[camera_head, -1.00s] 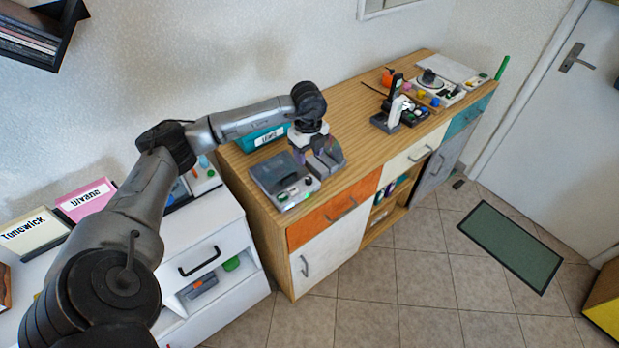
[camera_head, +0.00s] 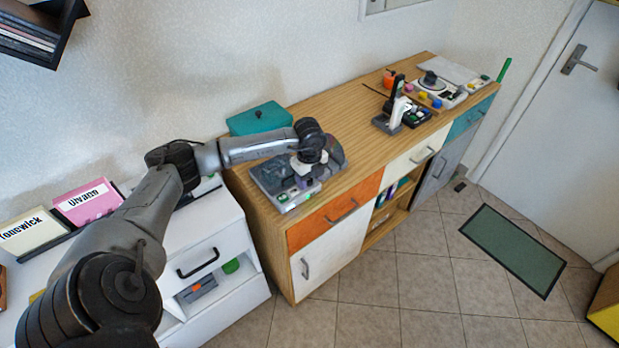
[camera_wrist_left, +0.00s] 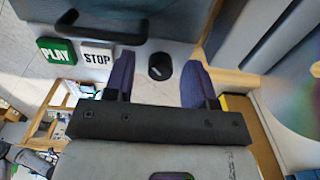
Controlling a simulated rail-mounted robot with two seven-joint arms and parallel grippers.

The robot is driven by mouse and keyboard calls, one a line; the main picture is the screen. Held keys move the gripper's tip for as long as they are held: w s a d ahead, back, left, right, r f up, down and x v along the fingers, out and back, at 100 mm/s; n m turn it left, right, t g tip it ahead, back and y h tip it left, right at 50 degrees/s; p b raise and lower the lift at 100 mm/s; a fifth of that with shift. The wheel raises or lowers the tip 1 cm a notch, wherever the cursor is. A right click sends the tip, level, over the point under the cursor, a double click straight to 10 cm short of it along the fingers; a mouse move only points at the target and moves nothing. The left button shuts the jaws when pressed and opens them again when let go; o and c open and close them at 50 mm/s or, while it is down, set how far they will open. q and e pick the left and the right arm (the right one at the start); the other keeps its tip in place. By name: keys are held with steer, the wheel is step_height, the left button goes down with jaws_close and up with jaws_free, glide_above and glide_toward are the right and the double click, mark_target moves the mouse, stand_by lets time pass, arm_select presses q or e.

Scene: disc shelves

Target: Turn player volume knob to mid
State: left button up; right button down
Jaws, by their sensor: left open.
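The grey player (camera_head: 272,181) sits on the near left end of the wooden sideboard. In the left wrist view its pale front panel carries a green PLAY button (camera_wrist_left: 55,51), a white STOP button (camera_wrist_left: 96,55) and a dark round knob (camera_wrist_left: 161,66) with a light mark. My left gripper (camera_head: 304,176) is over the player in the head view. In the left wrist view its two purple fingers are open, one on each side of the knob, with a visible gap on both sides. My right gripper is in neither view.
A teal box (camera_head: 259,118) stands behind the player against the wall. A white and black device (camera_head: 396,112) and another device with coloured knobs (camera_head: 440,88) stand farther right. A white cabinet (camera_head: 212,242) is to the left. The sideboard top between is clear.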

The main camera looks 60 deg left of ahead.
mark_target(309, 180)
arm_select(q)
steer(key=c, duration=0.9)
steer(key=shift+r+m+p, duration=0.15)
steer(key=shift+m+p, duration=0.15)
steer(key=shift+m, duration=0.3)
steer(key=shift+c, duration=0.2)
steer(key=shift+m, duration=0.9)
steer(key=o, duration=0.9)
steer(key=shift+o, duration=0.2)
step_height(309, 180, up, 14)
steer(key=p, duration=0.2)
